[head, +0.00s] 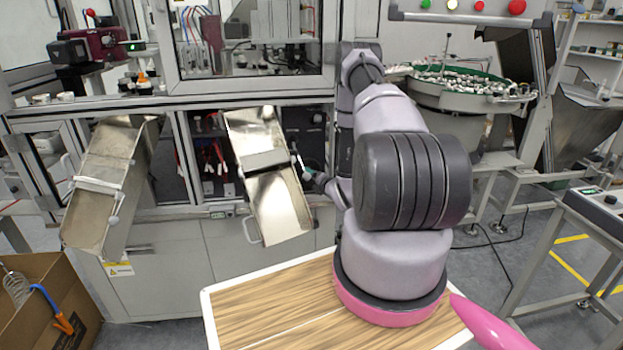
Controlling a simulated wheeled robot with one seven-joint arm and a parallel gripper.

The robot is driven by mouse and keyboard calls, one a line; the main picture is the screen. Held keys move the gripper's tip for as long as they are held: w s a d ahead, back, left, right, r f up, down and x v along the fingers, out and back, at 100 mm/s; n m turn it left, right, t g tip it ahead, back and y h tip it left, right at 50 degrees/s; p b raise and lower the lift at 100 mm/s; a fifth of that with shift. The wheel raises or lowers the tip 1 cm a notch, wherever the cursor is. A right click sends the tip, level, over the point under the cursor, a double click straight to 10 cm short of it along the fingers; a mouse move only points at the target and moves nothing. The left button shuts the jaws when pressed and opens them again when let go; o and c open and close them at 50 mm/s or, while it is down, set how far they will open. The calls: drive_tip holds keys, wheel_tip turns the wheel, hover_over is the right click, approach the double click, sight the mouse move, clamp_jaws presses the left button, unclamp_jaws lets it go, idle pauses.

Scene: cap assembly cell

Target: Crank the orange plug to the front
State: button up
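A small orange piece (143,80) shows on the machine's ledge at the upper left, among white and dark parts. It is too small to tell whether it is the orange plug or which way it faces. My arm rises at the centre and bends down behind itself. Its end, my gripper (303,168), is a small dark shape close to the right edge of the right metal chute (280,205). It is well to the right of the orange piece. Its fingers are too small and partly hidden, so I cannot tell whether they are open or touch the chute.
A second metal chute (95,195) slopes down at the left. A cardboard box (75,285) with a blue and orange tool stands at the lower left. A bowl feeder (440,95) full of parts is at the right. A wood-topped surface (265,310) lies below my arm.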

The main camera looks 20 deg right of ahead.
drive_tip(key=m, duration=0.1)
drive_tip(key=m+t+y, duration=0.1)
drive_tip(key=m, duration=0.1)
drive_tip(key=shift+s+d+f, duration=0.1)
drive_tip(key=shift+d+f, duration=0.05)
drive_tip(key=m+t, duration=0.1)
drive_tip(key=m, duration=0.3)
drive_tip(key=shift+f+t, duration=0.15)
drive_tip(key=shift+t, duration=0.25)
drive_tip(key=m+t, duration=0.1)
drive_tip(key=m, duration=0.4)
drive_tip(key=shift+t+h, duration=0.4)
drive_tip(key=shift+f+m+t+h, duration=0.1)
drive_tip(key=shift+m+t+h, duration=0.3)
drive_tip(key=shift+m, duration=1)
drive_tip(key=shift+f+m+t+h, duration=0.1)
drive_tip(key=shift+m+t+h, duration=0.3)
drive_tip(key=shift+m, duration=1)
drive_tip(key=shift+a+r, duration=0.1)
drive_tip(key=shift+a, duration=0.1)
drive_tip(key=o, duration=1.2)
drive_tip(key=shift+v, duration=3.7)
